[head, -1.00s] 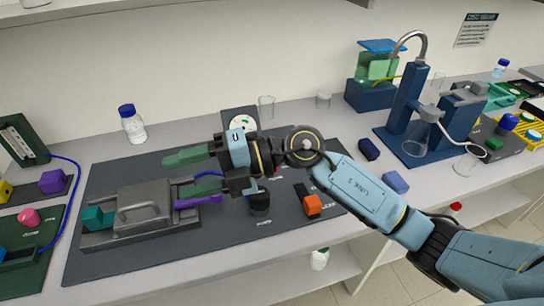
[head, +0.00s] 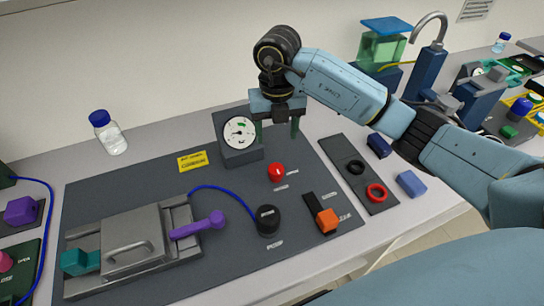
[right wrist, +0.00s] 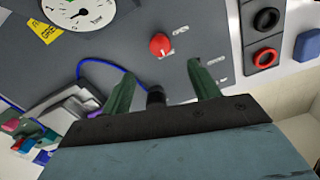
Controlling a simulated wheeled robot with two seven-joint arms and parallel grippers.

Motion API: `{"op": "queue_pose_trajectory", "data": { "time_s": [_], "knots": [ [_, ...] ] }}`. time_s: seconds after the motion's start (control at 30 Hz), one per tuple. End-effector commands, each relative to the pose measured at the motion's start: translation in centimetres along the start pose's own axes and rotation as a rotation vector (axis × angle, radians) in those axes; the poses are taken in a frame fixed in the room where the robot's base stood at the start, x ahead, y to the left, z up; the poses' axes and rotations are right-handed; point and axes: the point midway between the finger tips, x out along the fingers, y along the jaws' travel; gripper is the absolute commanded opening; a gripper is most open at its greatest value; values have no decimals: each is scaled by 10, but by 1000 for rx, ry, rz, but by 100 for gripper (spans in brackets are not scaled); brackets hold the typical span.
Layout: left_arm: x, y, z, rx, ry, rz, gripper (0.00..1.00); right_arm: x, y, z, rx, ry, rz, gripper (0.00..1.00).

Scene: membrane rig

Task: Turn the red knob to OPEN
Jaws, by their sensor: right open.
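The red knob (head: 276,172) stands on the dark panel (head: 120,185), right of and in front of the round gauge (head: 240,132). It also shows in the right wrist view (right wrist: 160,46), where a label reading OPEN is beside it at upper right. Which way the knob points is too small to tell. My right gripper (head: 277,130) is open and empty, fingers pointing down, above and behind the knob in the head view. In the right wrist view the knob appears beyond the fingertips, between them and apart from both. My left gripper is not in view.
A black knob (head: 268,220) with a blue cable and an orange switch (head: 327,220) are in front of the red knob. A grey lidded cell (head: 130,240) with a purple handle (head: 197,225) is at left. A tray with black and red rings (head: 376,193) is at right.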

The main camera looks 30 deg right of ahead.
Motion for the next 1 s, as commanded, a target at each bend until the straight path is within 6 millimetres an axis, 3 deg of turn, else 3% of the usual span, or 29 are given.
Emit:
{"op": "queue_pose_trajectory", "data": {
  "time_s": [0.03, 0.1, 0.2, 0.33, 0.5, 0.67, 1.0],
  "knots": [
    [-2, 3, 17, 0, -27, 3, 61, 10, 0, -2, -1, 6, -2, 61],
    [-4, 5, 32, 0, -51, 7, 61, 24, 0, -2, 0, 7, -1, 61],
    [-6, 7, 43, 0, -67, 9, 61, 47, 0, -2, -1, 7, -1, 61],
    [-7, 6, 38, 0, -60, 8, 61, 74, 0, -2, -1, 6, -1, 61],
    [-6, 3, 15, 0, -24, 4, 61, 101, 1, -2, -2, 5, 1, 61],
    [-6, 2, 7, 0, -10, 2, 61, 114, 1, -1, -3, 2, 1, 61],
    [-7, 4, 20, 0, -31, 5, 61, 118, 1, -1, -4, 1, 2, 61]
  ]
}}
